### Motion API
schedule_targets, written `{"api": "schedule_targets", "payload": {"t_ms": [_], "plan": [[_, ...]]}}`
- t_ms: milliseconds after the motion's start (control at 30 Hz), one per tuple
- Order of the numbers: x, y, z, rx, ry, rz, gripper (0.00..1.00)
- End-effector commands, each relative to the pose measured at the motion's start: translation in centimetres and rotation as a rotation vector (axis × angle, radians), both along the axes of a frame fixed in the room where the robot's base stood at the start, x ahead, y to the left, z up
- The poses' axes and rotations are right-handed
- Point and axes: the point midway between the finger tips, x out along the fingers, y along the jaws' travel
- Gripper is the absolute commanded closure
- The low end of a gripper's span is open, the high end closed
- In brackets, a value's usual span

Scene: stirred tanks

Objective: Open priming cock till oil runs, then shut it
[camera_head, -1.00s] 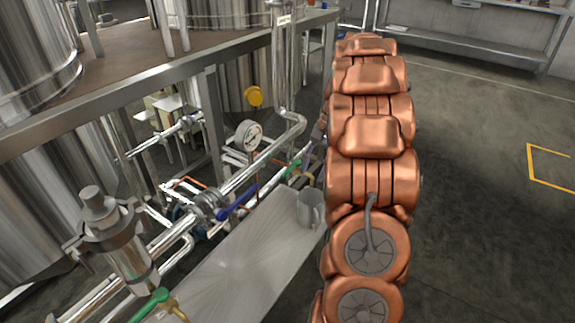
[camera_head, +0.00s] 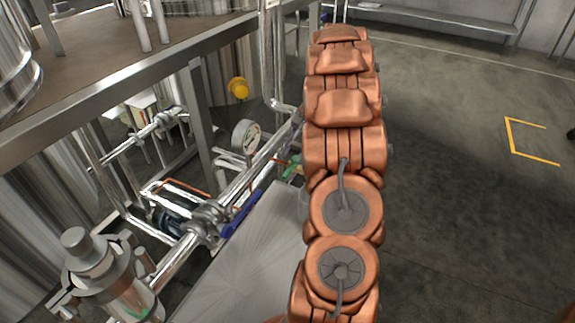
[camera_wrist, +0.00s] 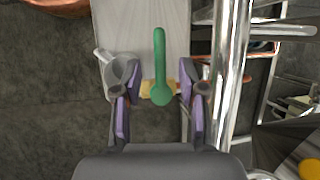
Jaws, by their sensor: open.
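A cock with a green lever (camera_wrist: 160,62) and a brass-coloured body (camera_wrist: 172,88) shows in the wrist view. Its lever lies between the two fingers of my gripper (camera_wrist: 160,100), which is open, with a gap on each side. In the head view a bit of the green lever (camera_head: 293,164) shows just left of my arm; my gripper is hidden there. A jug with a handle (camera_wrist: 117,70) stands left of the lever in the wrist view. In the head view my arm hides most of it. I see no oil running.
A metal tray or shelf (camera_head: 245,255) lies below the pipe. A blue lever (camera_head: 240,212) sits on the steel pipe (camera_head: 232,190). A gauge (camera_head: 244,136) and a yellow knob (camera_head: 238,88) are behind.

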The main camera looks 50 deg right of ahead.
Motion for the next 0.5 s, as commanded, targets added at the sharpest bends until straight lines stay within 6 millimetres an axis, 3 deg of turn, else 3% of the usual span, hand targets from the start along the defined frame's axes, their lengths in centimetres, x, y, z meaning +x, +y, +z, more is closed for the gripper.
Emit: {"api": "schedule_targets", "payload": {"t_ms": [200, 500], "plan": [[0.2, 1.4, -2.8, 0.002, 0.003, 0.001, 0.59], [0.4, 2.1, -4.2, 0.0, 0.0, 0.002, 0.59]]}}
